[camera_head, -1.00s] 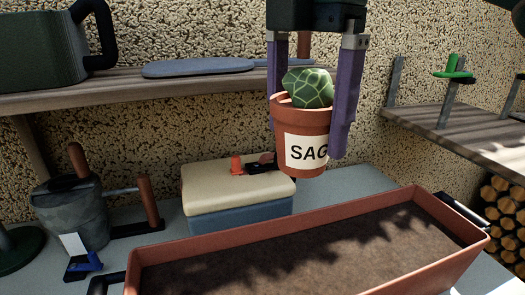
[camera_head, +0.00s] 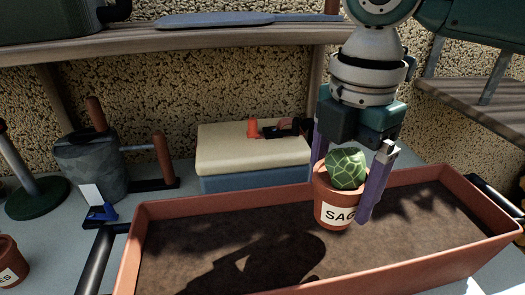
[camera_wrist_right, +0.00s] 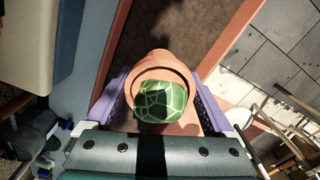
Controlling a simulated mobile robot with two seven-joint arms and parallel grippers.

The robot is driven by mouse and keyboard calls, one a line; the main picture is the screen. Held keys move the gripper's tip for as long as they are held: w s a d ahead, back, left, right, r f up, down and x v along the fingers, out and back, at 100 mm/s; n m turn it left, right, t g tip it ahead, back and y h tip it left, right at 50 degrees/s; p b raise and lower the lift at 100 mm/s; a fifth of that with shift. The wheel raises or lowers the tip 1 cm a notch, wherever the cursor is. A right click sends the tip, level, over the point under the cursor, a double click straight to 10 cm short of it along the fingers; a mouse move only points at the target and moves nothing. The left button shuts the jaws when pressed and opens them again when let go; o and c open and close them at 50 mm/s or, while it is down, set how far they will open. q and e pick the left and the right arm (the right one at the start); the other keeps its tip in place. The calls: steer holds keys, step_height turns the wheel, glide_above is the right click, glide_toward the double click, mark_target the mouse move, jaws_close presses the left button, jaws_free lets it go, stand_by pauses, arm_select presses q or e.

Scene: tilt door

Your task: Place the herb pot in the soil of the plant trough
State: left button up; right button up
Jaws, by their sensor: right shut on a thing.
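The herb pot (camera_head: 333,208) is a terracotta pot with a green patterned plant and a white label reading "SAG". My right gripper (camera_head: 345,190) is shut on it, one purple finger on each side. The pot is upright, over the right half of the plant trough in the head view. The plant trough (camera_head: 130,262) is long, terracotta-coloured and filled with dark soil (camera_head: 210,233). I cannot tell whether the pot's base touches the soil. In the right wrist view the pot (camera_wrist_right: 160,68) sits between the fingers, with the trough's rim (camera_wrist_right: 238,65) beyond. My left gripper is not in view.
A cream-lidded blue box (camera_head: 253,152) stands behind the trough with small items on top. A grey bucket-like container (camera_head: 90,165) and another terracotta pot (camera_head: 10,262) are at left. Wooden shelves (camera_head: 200,42) hang above. The trough's soil is otherwise bare.

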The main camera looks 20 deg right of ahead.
mark_target(335, 209)
steer(key=shift+f, duration=2.15)
steer(key=shift+f+b, duration=0.1)
steer(key=shift+b, duration=0.2)
steer(key=o, duration=1.2)
